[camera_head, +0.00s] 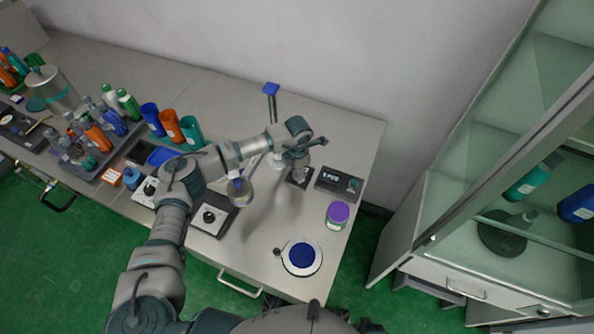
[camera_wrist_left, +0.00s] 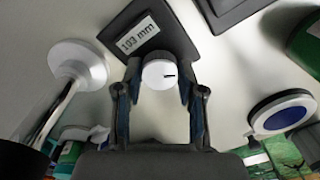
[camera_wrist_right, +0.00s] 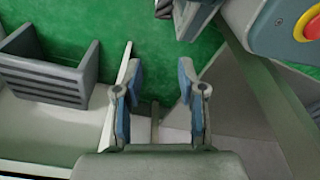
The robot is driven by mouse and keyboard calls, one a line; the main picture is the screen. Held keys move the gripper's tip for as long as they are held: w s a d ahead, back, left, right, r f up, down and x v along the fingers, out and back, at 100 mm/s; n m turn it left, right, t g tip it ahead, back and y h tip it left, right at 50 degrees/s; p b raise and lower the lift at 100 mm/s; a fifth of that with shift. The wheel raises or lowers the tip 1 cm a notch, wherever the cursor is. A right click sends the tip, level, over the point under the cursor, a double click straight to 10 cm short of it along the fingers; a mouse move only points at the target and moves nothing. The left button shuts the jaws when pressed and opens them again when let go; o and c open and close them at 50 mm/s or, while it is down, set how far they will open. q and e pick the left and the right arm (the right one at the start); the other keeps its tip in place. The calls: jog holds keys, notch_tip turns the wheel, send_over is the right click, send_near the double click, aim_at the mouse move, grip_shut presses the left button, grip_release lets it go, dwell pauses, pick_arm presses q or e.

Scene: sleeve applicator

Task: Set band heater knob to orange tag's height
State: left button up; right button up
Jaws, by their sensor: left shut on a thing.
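My left gripper (camera_head: 299,170) reaches down at the dark knob unit (camera_head: 291,182) on the bench. Just above the knob, a display (camera_wrist_left: 140,34) on the dark unit reads 103 mm. A small orange block (camera_head: 112,177) with a pale face, possibly the orange tag, lies at the bench's front left; any writing on it is too small to read. My right gripper (camera_wrist_right: 158,90) is open and empty over the floor.
A purple-lidded jar (camera_head: 337,215) and a white round device with a blue top (camera_head: 301,256) stand nearer. Bottles crowd the left. A glass cabinet (camera_head: 500,170) is at the right.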

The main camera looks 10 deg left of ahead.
pick_arm(q)
jog(key=shift+n+p, duration=0.3)
jog(key=shift+n, duration=0.6)
jog(key=n+p, duration=0.2)
jog(key=n, duration=0.3)
jog(key=n+p, duration=0.2)
jog(key=n, duration=0.4)
jog(key=shift+w+r+p, duration=0.1)
jog(key=shift+p, duration=0.25)
jog(key=shift+n+p, duration=0.3)
jog(key=shift+n, duration=0.6)
pick_arm(e)
jog(key=s+d+f, duration=0.1)
jog(key=s+f, duration=0.1)
jog(key=s, duration=0.5)
jog(key=s+d+f, duration=0.2)
jog(key=s+f, duration=0.1)
jog(key=s, duration=0.4)
jog(key=shift+s+f+g, duration=0.15)
jog(key=shift+f+g, duration=0.05)
jog(key=shift+g, duration=0.1)
pick_arm(q)
jog(key=shift+n, duration=0.3)
